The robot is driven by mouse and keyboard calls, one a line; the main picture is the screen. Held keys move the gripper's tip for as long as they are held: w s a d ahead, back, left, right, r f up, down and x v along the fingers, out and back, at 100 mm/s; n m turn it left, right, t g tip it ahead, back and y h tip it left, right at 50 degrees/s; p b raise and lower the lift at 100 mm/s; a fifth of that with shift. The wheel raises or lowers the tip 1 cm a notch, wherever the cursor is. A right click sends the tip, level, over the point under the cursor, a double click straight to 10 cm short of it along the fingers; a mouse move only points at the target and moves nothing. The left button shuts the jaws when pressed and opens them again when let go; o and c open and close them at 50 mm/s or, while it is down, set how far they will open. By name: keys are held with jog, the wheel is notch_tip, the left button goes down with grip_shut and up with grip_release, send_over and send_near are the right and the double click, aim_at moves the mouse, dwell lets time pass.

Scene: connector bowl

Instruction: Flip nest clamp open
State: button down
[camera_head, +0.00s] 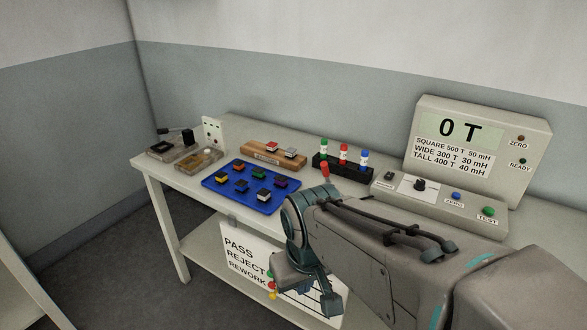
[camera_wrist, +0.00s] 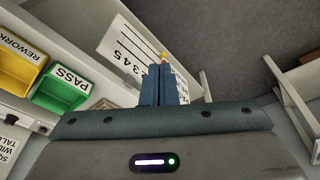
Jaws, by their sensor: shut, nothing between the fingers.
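At the far left end of the table stands a small fixture (camera_head: 162,146) with a dark lever-like bar and a black block, which looks like the nest clamp. It is too small in the head view to tell how its clamp is set. My gripper (camera_head: 330,303) is low in front of the table's front edge, well to the right of the fixture and apart from it. In the wrist view my gripper (camera_wrist: 162,88) has its two blue fingers together with nothing between them. The fixture does not show in the wrist view.
Beside the fixture lies a second one with an amber part (camera_head: 203,158). A blue tray (camera_head: 240,203) holds several connectors. A wooden block (camera_head: 270,157), a black rack (camera_head: 340,170) and a meter (camera_head: 475,150) stand rightward. PASS (camera_wrist: 62,90) and REWORK (camera_wrist: 18,66) bins show in the wrist view.

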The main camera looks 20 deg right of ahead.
aim_at(323, 172)
jog(key=w+d+f+n+g+h+b, duration=0.5)
jog(key=w+d+n+h, duration=0.65)
jog(key=n, duration=0.75)
jog(key=w+a+f+n+t+h, duration=0.1)
jog(key=w+a+n+t+h, duration=0.1)
jog(key=w+n+t, duration=0.2)
jog(key=w+a+f+n+t+h+b, duration=0.1)
jog(key=w+a+f+n+t+h, duration=0.1)
jog(key=w+n, duration=0.5)
jog(key=w+a+f+n+t+h, duration=0.1)
jog(key=w+n+t+h, duration=0.3)
jog(key=n, duration=0.5)
jog(key=shift+w+a+f+n+t+h+b, duration=0.1)
jog(key=shift+w+a+n+t+h+b, duration=0.1)
jog(key=shift+w+t, duration=0.3)
jog(key=shift+w+a+f+n+t+h+b, duration=0.1)
jog(key=shift+w+a+t+b, duration=0.1)
jog(key=shift+t, duration=0.5)
jog(key=shift+d, duration=0.1)
jog(key=x, duration=1.4)
jog(key=shift+p, duration=0.35)
